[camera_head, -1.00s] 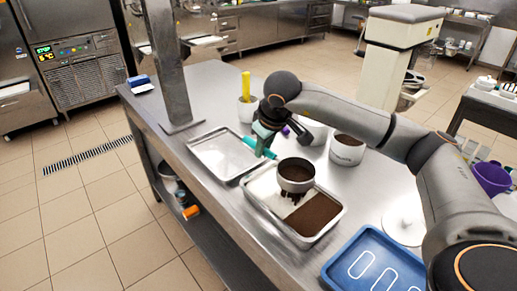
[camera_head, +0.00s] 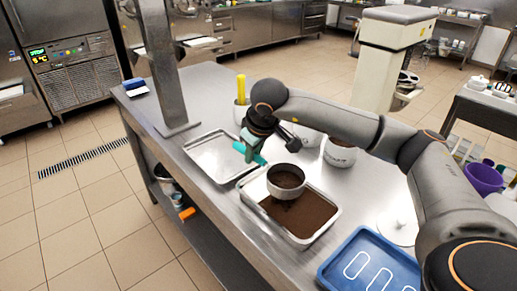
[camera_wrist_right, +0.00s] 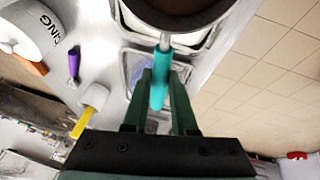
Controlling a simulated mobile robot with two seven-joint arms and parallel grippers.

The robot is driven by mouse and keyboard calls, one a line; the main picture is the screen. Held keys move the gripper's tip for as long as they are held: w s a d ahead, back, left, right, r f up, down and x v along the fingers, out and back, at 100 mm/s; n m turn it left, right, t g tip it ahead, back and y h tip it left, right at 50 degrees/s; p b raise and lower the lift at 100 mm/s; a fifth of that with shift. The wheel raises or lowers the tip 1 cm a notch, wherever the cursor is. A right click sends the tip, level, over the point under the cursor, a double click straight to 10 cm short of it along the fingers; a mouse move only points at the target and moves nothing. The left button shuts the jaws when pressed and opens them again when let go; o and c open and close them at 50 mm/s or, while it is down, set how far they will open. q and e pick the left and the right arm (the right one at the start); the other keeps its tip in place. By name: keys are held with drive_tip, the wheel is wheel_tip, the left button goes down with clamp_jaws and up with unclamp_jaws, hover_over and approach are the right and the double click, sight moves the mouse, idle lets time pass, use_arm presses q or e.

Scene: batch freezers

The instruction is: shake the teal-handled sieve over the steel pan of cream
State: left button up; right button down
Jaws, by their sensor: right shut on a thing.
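The sieve (camera_head: 286,178) is a round metal cup with dark brown powder in it. It is held above the steel pan (camera_head: 272,222), over its far part. Brown powder (camera_head: 308,214) covers nearly all of the visible pan surface; the sieve hides part of it. My right gripper (camera_head: 254,146) is shut on the teal handle (camera_head: 259,159), to the left of the cup. In the right wrist view, the fingers (camera_wrist_right: 158,92) clamp the teal handle, and the cup (camera_wrist_right: 182,8) is cut off at the top. My left gripper is not in view.
An empty metal tray (camera_head: 213,160) lies left of the pan. A blue tray (camera_head: 345,254) lies at the front right, near a white lid (camera_head: 395,226). A white tub of brown powder (camera_head: 340,155) stands behind the pan. A steel post (camera_head: 160,70) rises at the left.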

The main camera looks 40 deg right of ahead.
drive_tip(key=shift+a, duration=0.4)
idle(0.5)
